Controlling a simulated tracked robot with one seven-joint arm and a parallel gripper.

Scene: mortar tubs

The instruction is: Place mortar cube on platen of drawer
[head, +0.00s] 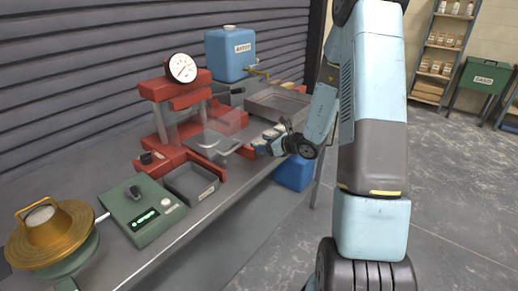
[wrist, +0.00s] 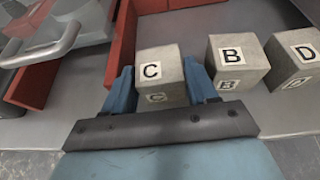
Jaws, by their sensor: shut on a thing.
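My gripper (wrist: 163,90) is shut on the grey mortar cube marked C (wrist: 158,70), one blue finger on each side of it. I cannot tell whether the cube is clear of the surface. In the head view my gripper (head: 270,147) is small, at the bench's front edge right of the press. The red press (head: 178,95) has a round dial and a clear guard. Its drawer has a grey bar handle (head: 226,150) at the front; the handle also shows at upper left in the wrist view (wrist: 50,48). The platen is not clearly visible.
Cubes B (wrist: 238,62) and D (wrist: 293,60) stand right of cube C. A red wall (wrist: 122,45) is close on its left. A grey tray (head: 192,184), green control box (head: 142,212) and brass-topped device (head: 52,232) are nearer on the bench. A blue container (head: 230,55) stands behind.

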